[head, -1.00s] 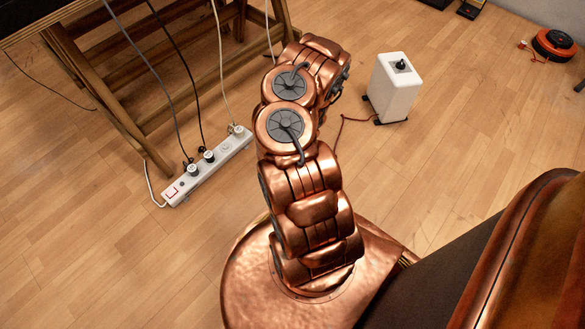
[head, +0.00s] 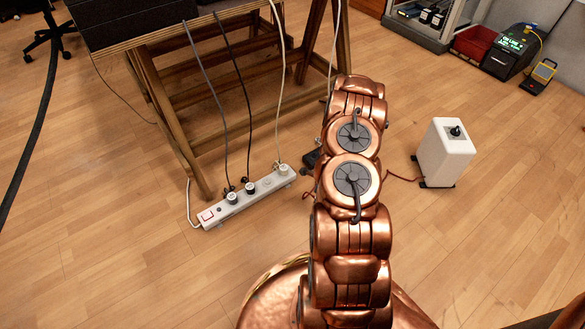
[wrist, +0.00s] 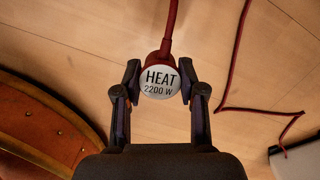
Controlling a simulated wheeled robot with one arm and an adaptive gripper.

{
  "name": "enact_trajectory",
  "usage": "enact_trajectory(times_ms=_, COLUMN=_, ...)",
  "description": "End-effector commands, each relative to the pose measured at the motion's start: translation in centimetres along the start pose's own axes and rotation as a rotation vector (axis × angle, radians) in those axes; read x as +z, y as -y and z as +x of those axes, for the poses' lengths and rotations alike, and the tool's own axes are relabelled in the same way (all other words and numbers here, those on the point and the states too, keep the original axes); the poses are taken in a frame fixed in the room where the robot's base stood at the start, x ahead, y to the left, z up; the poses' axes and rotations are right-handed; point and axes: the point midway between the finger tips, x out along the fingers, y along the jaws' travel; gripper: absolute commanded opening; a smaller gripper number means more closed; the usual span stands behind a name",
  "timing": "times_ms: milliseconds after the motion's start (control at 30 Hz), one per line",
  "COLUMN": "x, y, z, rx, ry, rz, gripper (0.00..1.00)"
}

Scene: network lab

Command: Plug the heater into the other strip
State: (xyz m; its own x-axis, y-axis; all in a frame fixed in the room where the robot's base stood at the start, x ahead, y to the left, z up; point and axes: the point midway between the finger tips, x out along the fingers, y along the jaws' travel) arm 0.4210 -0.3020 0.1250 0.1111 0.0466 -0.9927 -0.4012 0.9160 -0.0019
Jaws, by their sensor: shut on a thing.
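My gripper (wrist: 160,84) is shut on the heater plug (wrist: 159,89), a round white face marked "HEAT 2200 W". Its red cord (wrist: 171,25) leads away at the top of the wrist view. In the head view, a dark part of my gripper (head: 312,160) shows left of my arm, near the right end of a white power strip (head: 220,211); the plug is not clear there. The strip lies on the floor with plugs in several sockets and a red switch at its left end. The heater (head: 446,155), a white box with a black knob, stands right of my arm.
A wooden trestle table (head: 165,110) stands behind the strip, with cords hanging down to the strip. The red cord (head: 402,180) runs along the floor from the heater toward my arm. Equipment (head: 509,52) stands at the back right. Floor in front of the strip is clear.

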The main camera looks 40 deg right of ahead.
Motion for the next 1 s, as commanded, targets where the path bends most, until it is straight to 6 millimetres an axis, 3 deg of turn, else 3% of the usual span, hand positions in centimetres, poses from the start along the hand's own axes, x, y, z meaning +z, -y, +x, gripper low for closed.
enact_trajectory(times_ms=567, x=6.9, y=2.3, z=-3.9, rx=0.031, ry=-0.001, rz=-0.267, gripper=0.04)
enact_trajectory(times_ms=1000, x=17.5, y=3.0, z=-11.5, rx=0.080, ry=0.002, rz=-0.714, gripper=0.04)
